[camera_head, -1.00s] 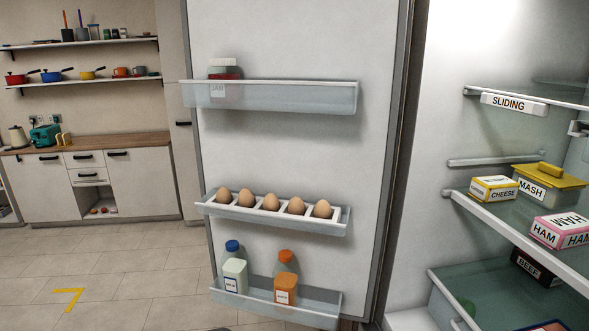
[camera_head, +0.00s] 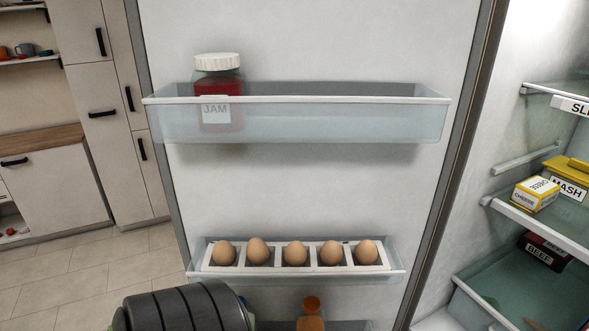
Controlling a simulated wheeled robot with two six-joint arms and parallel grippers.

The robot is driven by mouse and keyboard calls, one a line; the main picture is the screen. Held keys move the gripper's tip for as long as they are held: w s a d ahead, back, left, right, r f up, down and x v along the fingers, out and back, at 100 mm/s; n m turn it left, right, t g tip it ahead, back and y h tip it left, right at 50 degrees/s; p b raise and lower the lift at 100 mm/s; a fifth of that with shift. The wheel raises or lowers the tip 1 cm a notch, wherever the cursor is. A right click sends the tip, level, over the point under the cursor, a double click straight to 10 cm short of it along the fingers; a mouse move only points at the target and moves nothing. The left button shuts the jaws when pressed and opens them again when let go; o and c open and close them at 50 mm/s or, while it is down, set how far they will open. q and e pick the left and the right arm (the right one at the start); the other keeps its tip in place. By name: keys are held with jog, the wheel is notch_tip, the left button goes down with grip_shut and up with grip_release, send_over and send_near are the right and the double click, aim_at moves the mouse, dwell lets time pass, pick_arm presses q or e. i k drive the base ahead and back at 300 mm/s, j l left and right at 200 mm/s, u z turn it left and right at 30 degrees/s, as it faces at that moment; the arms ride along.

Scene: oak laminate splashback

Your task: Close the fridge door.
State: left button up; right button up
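The fridge door (camera_head: 320,190) stands wide open, its inner face filling the middle of the view. Its upper bin (camera_head: 330,122) holds a jam jar (camera_head: 218,90) with a white lid. Its middle bin (camera_head: 390,272) holds a row of eggs (camera_head: 295,252). A bottle with an orange cap (camera_head: 311,312) shows in the lower bin, which is mostly cut off. A dark ribbed part of my arm covers the bottom left, in front of the lower bin. Neither gripper's fingers show in the view.
The fridge interior is at the right, with a cheese box (camera_head: 536,194), a yellow-lidded mash container (camera_head: 568,182) and a beef box (camera_head: 545,252) on shelves. Kitchen cabinets (camera_head: 105,130) stand at the left. Tiled floor (camera_head: 60,275) is clear between them and the door.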

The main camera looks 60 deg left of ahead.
aim_at(358, 112)
jog(key=k+j+z, duration=0.1)
jog(key=j, duration=0.3)
jog(key=k+j+z, duration=0.1)
jog(key=j, duration=0.3)
jog(key=k+j+z, duration=0.1)
jog(key=j, duration=0.25)
jog(key=k+j+z, duration=0.1)
jog(key=j, duration=0.3)
jog(key=k+j+z, duration=0.15)
jog(key=j, duration=0.2)
jog(key=k+j+z, duration=0.1)
jog(key=j, duration=0.25)
jog(key=j+z, duration=0.1)
jog(key=j, duration=0.3)
jog(key=k+j+z, duration=0.15)
jog(key=j, duration=0.25)
jog(key=k+j+z, duration=0.1)
jog(key=j, duration=0.25)
jog(key=k+j+z, duration=0.1)
jog(key=j, duration=0.3)
